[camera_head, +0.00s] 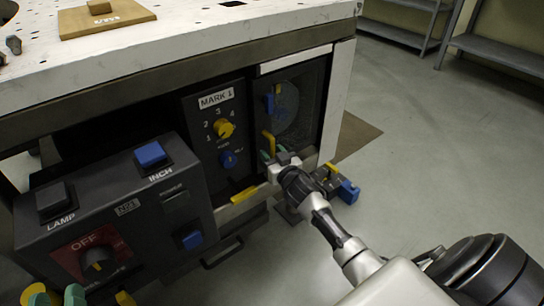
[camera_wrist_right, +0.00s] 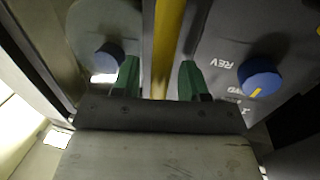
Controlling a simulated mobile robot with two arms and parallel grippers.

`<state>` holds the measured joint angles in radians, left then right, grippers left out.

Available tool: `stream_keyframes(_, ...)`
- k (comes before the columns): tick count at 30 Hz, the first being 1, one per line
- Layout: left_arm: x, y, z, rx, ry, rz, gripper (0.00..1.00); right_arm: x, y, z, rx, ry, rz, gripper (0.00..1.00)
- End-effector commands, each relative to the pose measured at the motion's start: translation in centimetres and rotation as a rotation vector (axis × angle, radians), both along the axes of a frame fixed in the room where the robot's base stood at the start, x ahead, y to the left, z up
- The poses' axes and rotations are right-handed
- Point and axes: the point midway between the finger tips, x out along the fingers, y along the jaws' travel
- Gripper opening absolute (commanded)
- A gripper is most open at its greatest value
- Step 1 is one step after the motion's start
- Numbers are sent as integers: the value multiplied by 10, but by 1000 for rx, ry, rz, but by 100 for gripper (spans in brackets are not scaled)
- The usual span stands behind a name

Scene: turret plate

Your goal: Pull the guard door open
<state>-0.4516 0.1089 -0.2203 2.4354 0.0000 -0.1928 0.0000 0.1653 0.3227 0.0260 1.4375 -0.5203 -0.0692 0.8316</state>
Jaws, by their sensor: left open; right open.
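The guard door (camera_head: 312,95) is a dark see-through panel at the right of the machine front, and it looks shut. A yellow upright handle (camera_head: 268,142) stands at its left edge. My right gripper (camera_head: 272,156) is at this handle. In the right wrist view the yellow handle (camera_wrist_right: 168,45) runs between the two green fingertips of my right gripper (camera_wrist_right: 159,80), which are open with gaps on both sides. My left gripper (camera_head: 73,294) shows only as green fingertips at the bottom left edge; the rest of it is out of frame.
Left of the door is a MARK 1 panel with a yellow knob (camera_head: 223,128) and a blue REV knob (camera_wrist_right: 258,78). A control box (camera_head: 115,205) juts out further left. A blue and yellow object (camera_head: 345,190) is right of my right gripper.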

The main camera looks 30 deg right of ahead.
Motion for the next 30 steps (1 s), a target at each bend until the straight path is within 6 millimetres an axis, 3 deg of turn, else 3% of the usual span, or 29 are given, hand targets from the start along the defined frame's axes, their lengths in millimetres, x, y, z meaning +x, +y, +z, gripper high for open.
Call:
stream_keyframes(10, 0, -1, 3, -7, -25, -1, 43, 3, 0, 0, -1, 1, 0, 44)
stream_keyframes(19, 0, 0, 3, -7, -24, -1, 43, 3, 0, 0, -1, 1, 0, 0)
stream_keyframes(30, 0, 0, 0, 3, 14, 0, 43, 0, -1, 1, -2, 1, 12, 0)
